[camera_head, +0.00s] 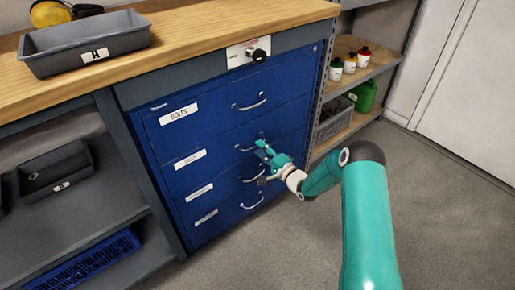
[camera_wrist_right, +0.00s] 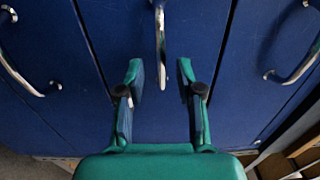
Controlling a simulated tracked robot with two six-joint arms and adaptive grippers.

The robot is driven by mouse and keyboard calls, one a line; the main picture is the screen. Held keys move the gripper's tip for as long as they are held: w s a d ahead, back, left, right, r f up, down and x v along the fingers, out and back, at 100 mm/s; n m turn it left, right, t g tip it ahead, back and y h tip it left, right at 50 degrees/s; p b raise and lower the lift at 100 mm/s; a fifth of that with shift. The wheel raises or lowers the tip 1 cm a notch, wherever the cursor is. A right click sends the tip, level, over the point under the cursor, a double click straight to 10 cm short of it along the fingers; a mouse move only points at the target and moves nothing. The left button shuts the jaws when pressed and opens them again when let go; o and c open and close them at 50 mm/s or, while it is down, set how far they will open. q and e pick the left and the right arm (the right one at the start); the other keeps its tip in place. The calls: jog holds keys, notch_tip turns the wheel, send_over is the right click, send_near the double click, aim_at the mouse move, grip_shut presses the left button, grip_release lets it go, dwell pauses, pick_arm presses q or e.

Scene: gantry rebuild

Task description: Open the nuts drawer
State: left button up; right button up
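A blue drawer cabinet (camera_head: 219,128) stands under the workbench, with several drawers stacked, all looking shut. The top drawer's label (camera_head: 179,113) reads BOLTS; the lower labels, such as the second one (camera_head: 190,159), are too small to read. Each drawer has a curved metal handle. My right gripper (camera_head: 266,154) is in front of the cabinet, by the second and third handles. In the right wrist view my right gripper (camera_wrist_right: 159,75) is open, with one handle (camera_wrist_right: 160,40) ahead of and partly between its fingertips. I cannot tell if they touch. My left gripper is out of view.
A grey bin (camera_head: 85,45) marked A sits on the wooden benchtop (camera_head: 200,30). A black knob (camera_head: 258,56) sticks out above the drawers. Shelves (camera_head: 355,70) with bottles and a green can (camera_head: 363,95) stand at the right. The grey floor (camera_head: 450,190) there is clear.

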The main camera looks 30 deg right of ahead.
jog(key=shift+w+a, duration=0.1)
jog(key=shift+w, duration=1.3)
jog(key=shift+c, duration=0.3)
grip_shut()
